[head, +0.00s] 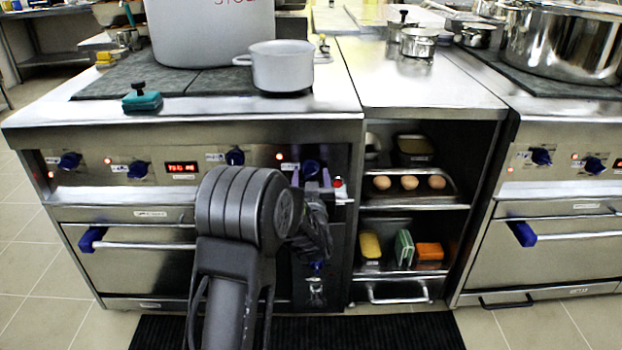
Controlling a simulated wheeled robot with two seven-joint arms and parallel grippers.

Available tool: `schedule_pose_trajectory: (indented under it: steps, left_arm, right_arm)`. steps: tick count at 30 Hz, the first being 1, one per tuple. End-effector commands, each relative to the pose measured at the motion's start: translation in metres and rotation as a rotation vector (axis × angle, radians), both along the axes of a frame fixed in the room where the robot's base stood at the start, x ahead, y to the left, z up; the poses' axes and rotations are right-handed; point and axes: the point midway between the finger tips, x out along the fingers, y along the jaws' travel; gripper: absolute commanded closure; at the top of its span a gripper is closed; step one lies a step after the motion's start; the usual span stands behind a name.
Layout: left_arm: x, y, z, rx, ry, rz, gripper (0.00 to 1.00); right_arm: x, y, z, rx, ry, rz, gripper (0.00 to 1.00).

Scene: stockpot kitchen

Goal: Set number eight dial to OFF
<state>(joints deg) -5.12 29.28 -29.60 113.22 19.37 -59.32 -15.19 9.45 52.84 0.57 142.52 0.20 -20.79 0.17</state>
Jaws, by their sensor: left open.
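The left stove's front panel (215,185) carries several blue dials: one at the far left (69,161), one beside it (138,170), one right of the display (235,157), and one at the right end (311,168). The dial numbers are too small to read, so I cannot tell which is number eight. My left gripper (312,178) is open in front of the right-end dial, with a fingertip on each side of it. I cannot tell whether they touch it. My arm hides part of the panel below. My right gripper is not in view.
A large white stockpot (212,35) and a smaller pot (281,68) stand on the stovetop above. Open shelves (415,207) with eggs and sponges are to the right. A second stove (560,165) with blue dials stands at far right. A black mat (400,332) lies below.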

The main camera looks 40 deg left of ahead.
Motion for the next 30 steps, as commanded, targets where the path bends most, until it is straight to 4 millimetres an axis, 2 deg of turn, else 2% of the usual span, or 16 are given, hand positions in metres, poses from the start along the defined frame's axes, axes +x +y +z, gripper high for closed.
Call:
schedule_pose_trajectory:
  steps: [11,30]
  left_arm:
    - [0.0051,0.0037,0.0003,-0.001,0.001,-0.001,0.43]
    - [0.005,0.0034,0.0002,-0.001,0.001,-0.001,0.96]
  right_arm:
    - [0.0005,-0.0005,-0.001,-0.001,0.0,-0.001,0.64]
    - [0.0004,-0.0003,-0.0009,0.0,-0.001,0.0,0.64]
